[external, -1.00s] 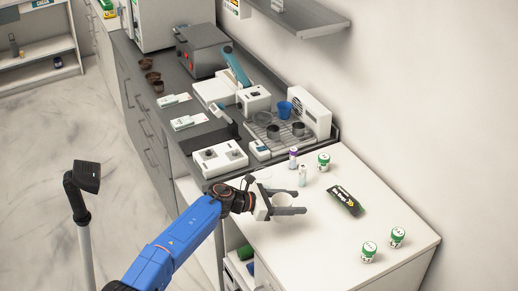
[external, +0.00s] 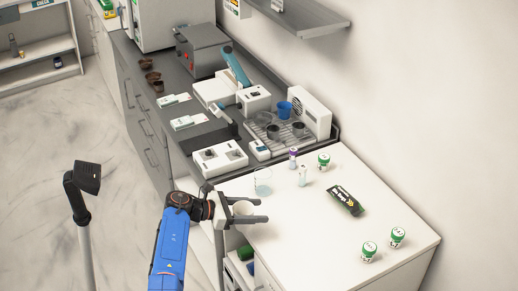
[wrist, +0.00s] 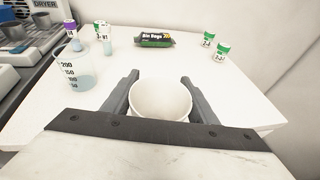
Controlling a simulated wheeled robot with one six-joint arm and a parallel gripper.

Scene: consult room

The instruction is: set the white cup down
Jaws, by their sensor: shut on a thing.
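The white cup (external: 243,208) is between the two fingers of my gripper (external: 250,209), near the left front edge of the white counter (external: 300,228). My gripper is shut on the cup. In the wrist view the cup (wrist: 161,99) is upright with its open rim facing the camera, held between the dark fingers, and it looks empty. Its base is hidden, so I cannot tell whether it touches the counter.
A clear graduated beaker (wrist: 78,70) stands left of the cup; it shows faintly in the external view (external: 263,182). The middle of the counter is clear.

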